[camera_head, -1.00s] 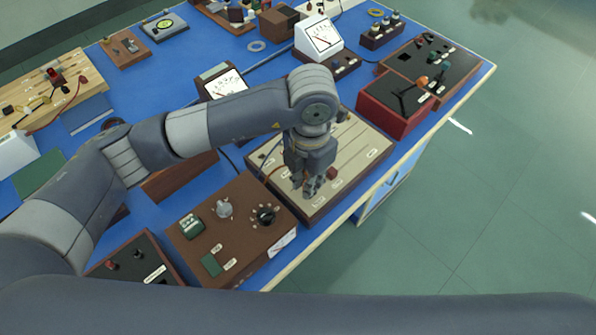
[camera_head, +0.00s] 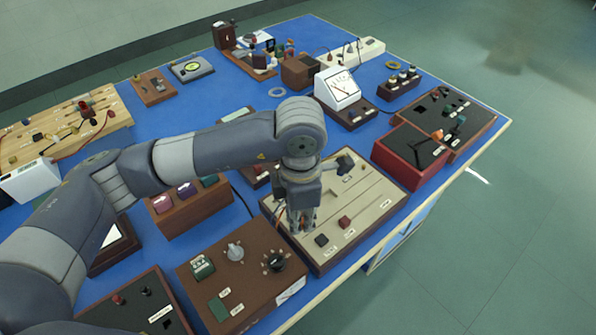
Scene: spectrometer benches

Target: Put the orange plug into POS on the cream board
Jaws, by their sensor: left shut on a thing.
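The cream board (camera_head: 372,196) lies in a dark wooden frame near the table's right front edge. A red terminal (camera_head: 345,222) and a black terminal (camera_head: 321,240) stand on its front part, with small white labels too small to read, so I cannot tell which marks POS. My left gripper (camera_head: 301,228) points down over the board's left part, left of the black terminal, and is shut. My right gripper is out of view.
A brown box with knobs (camera_head: 212,277) stands close to the left front of the board. A red box (camera_head: 410,152) with an orange-tipped lever stands at the back right. A white meter (camera_head: 338,88) stands behind. Bare blue table shows further back.

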